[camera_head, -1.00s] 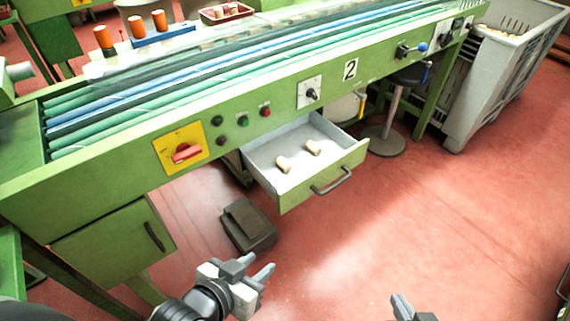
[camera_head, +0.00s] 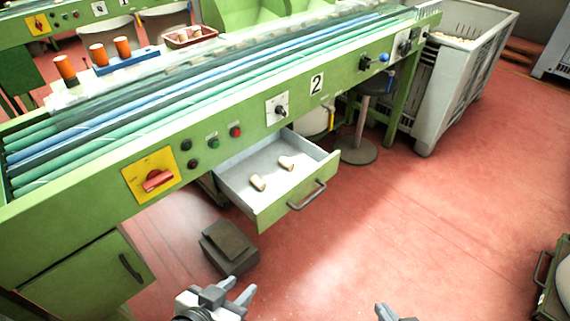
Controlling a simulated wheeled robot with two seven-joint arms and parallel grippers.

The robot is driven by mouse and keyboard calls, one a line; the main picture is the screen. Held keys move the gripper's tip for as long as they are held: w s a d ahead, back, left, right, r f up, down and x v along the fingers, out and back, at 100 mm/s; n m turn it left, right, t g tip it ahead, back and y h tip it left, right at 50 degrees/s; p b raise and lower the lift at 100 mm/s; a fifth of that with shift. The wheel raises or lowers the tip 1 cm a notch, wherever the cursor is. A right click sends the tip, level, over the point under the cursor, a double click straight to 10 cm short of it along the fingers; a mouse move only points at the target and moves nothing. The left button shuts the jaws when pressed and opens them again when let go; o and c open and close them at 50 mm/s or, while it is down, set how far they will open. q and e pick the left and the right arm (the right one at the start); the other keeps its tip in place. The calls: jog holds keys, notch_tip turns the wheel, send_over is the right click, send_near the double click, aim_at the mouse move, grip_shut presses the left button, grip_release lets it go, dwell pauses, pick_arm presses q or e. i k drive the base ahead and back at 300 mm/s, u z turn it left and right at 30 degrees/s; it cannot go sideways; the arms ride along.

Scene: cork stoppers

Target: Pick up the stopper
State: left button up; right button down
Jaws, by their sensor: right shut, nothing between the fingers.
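Two small cork stoppers lie apart in the open drawer (camera_head: 228,181) of the green machine: one nearer the left (camera_head: 257,183), one nearer the right (camera_head: 286,163). Both are pale tan and lie on their sides on the drawer's light floor. My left gripper (camera_head: 237,287) is at the bottom of the view, below the drawer and well apart from it. Its fingers show a gap with nothing between them. My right gripper (camera_head: 384,312) is at the bottom edge, right of centre. Only its tip shows; it is shut and empty, away from the stoppers.
The drawer's front has a dark handle (camera_head: 307,195). A round-based stool (camera_head: 357,150) and a grey crate (camera_head: 438,105) stand to the right. The floor right of the drawer is clear.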

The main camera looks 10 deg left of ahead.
aim_at(258, 183)
jog(key=z, duration=1.15)
jog(key=i, duration=1.55)
jog(key=u, duration=3.4)
jog(key=i, duration=0.5)
jog(key=u, duration=0.1)
